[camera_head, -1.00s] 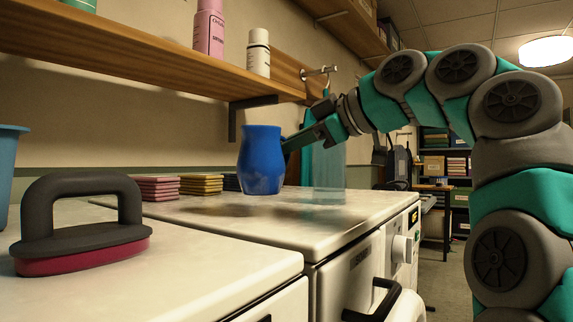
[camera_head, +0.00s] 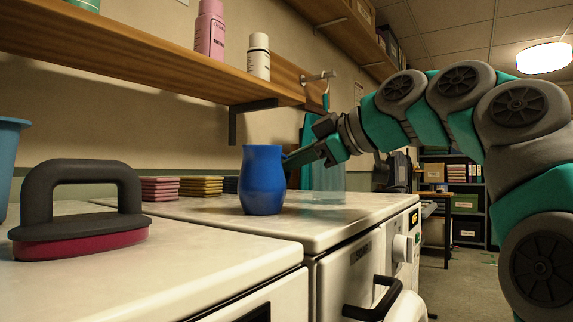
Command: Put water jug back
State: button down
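The blue water jug (camera_head: 262,181) is upright over the far white machine top (camera_head: 345,211), left of my gripper. Its base looks on or very close to the surface; I cannot tell if it touches. My gripper (camera_head: 292,160) reaches in from the right and meets the jug's upper right side. The fingertips and any handle are hidden there. The jug has moved together with the gripper, so the gripper appears shut on it.
A black-handled brush with a red base (camera_head: 85,240) sits on the near machine top. Stacked pink sponges (camera_head: 160,189) and yellow sponges (camera_head: 201,186) lie behind. A light blue container (camera_head: 8,160) is at left. A wooden shelf (camera_head: 130,70) with bottles overhangs the back.

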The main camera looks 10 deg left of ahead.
jog(key=c, duration=0.9)
grip_release()
jog(key=shift+r, duration=0.1)
jog(key=p+v, duration=0.1)
jog(key=v, duration=1.1)
